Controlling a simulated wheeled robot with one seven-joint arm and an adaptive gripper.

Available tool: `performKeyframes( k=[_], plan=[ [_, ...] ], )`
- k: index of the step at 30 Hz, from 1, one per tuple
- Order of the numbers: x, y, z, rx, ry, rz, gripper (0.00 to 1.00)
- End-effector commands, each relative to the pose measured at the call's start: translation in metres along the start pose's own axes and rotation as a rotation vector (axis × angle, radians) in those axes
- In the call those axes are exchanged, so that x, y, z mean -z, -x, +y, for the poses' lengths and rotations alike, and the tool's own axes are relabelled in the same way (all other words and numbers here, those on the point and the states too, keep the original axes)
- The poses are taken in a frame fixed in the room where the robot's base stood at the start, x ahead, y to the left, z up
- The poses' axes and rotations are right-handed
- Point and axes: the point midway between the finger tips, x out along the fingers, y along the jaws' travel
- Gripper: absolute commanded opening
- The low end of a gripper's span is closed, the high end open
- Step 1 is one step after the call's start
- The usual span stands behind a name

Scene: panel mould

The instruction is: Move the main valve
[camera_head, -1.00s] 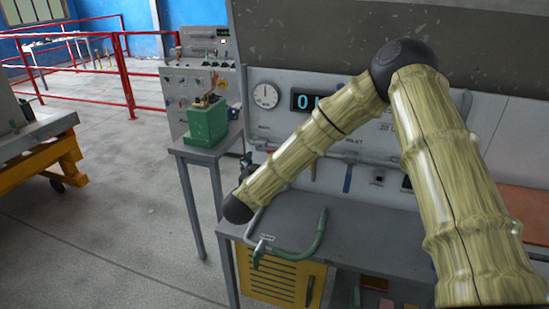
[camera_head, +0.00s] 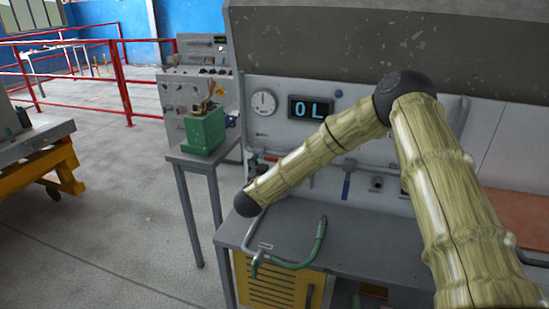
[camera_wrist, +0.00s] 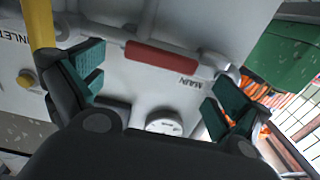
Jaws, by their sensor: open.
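The main valve's red handle (camera_wrist: 148,57) shows in the wrist view, lying across a grey pipe on the white panel, with the label MAIN (camera_wrist: 182,82) beside it. My gripper (camera_wrist: 155,92) is open, with its teal finger pads apart on either side of the picture. The red handle appears between and beyond the pads, with nothing held. In the head view my gripper is hidden behind the end of my arm, low in front of the panel's left part. I cannot make out the main valve's handle clearly there.
A round gauge (camera_head: 264,103) and a display (camera_head: 311,108) reading OL are on the panel. A blue-handled valve (camera_head: 347,180) is further right. A green box (camera_head: 203,133) stands on a side table.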

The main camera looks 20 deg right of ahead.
Motion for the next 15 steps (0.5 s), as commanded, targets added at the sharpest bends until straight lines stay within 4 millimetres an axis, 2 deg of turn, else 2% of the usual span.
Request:
performKeyframes(
  k=[6, 15],
  plan=[
    [0.001, -0.019, 0.001, -0.002, 0.0, -0.001, 1.0],
    [-0.001, -0.023, 0.001, -0.001, 0.0, 0.0, 1.0]
  ],
)
